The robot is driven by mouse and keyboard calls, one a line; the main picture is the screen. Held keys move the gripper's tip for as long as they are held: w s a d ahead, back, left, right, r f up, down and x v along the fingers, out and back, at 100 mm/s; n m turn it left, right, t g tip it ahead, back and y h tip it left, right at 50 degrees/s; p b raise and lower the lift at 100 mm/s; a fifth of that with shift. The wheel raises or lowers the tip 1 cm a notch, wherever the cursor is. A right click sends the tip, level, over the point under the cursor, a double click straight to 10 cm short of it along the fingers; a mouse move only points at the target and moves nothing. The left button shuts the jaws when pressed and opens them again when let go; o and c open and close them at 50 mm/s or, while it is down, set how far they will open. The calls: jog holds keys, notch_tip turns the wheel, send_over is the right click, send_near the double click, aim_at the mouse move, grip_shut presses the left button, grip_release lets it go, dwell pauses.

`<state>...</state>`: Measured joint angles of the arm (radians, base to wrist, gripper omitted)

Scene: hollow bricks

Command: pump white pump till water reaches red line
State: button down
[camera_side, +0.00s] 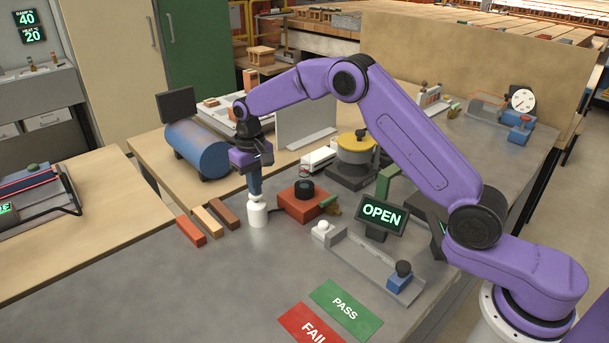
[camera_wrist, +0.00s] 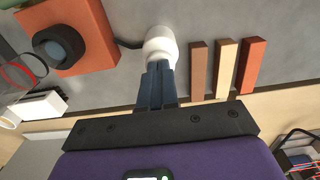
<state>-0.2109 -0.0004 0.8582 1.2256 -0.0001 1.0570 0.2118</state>
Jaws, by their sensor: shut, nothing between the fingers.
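The white pump (camera_side: 258,214) stands upright on the grey table, a small rounded bottle shape; it also shows in the wrist view (camera_wrist: 160,46). My gripper (camera_side: 256,192) points down with its blue fingers together, empty. The fingertips (camera_wrist: 158,68) are at the pump's top and appear to touch it, hiding part of it. A dark hose runs from the pump towards the orange box (camera_side: 298,203) with a black round knob. A clear vessel with a red ring (camera_wrist: 20,72) shows at the left of the wrist view. Its water level cannot be made out.
Three bars in red, cream and brown (camera_side: 208,217) lie left of the pump. A blue tank (camera_side: 198,148) stands behind. An OPEN sign (camera_side: 381,214) and a grey rail with a blue block (camera_side: 399,283) are to the right. The front left table is clear.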

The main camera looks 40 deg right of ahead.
jog(key=shift+r, duration=2.7)
notch_tip(320, 180, up, 5)
jog(key=shift+f, duration=3.2)
jog(key=shift+f, duration=0.15)
jog(key=shift+f, duration=1.85)
jog(key=shift+r, duration=2.7)
